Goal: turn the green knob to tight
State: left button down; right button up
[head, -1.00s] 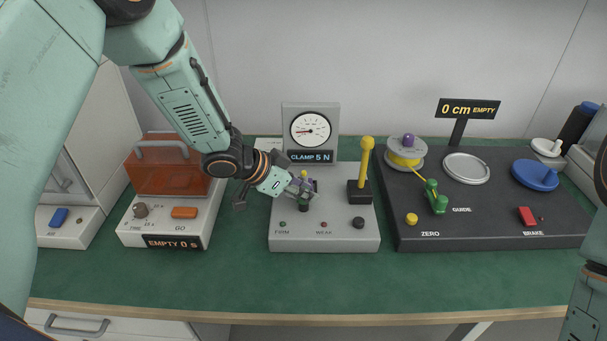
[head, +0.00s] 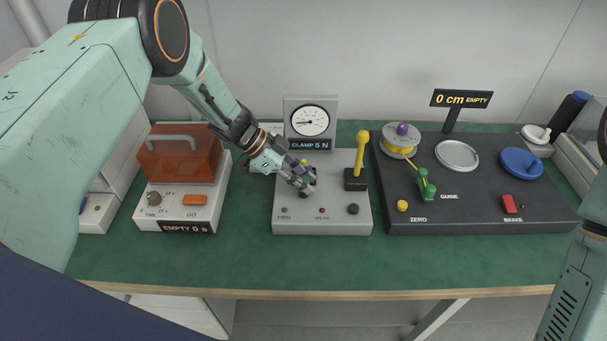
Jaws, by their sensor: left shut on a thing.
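The grey clamp unit (head: 336,217) stands mid-bench, with a round gauge (head: 310,121) and a display reading "CLAMP 5 N". My left gripper (head: 304,185) comes in from the upper left and reaches down over the left part of this unit. It is shut on the small green knob there. The fingers hide most of the knob, so its angle and any marks around it cannot be read. My right gripper is out of view.
A yellow-topped lever (head: 362,150) stands on the clamp unit to the right of my gripper. An orange-covered box (head: 179,160) is at left. A dark panel (head: 470,215) with a spool and a green guide is at right. The front green bench strip is clear.

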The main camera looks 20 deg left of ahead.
pick_arm(q)
jog(key=shift+f+m+g+b, duration=0.3)
jog(key=shift+m+g, duration=0.2)
jog(key=shift+m, duration=0.1)
jog(key=m+g+b, duration=0.3)
jog(key=m+b, duration=0.1)
jog(key=b, duration=0.1)
jog(key=shift+f+g+b, duration=0.1)
jog(key=shift+g+b, duration=0.2)
jog(key=shift+b, duration=0.1)
jog(key=shift+s+r+m+g+y+b, duration=0.15)
jog(key=shift+m+g+y+b, duration=0.4)
jog(key=shift+m+b, duration=0.8)
jog(key=c, duration=1.1)
grip_release()
jog(key=shift+r, duration=0.15)
jog(key=shift+v, duration=3.75)
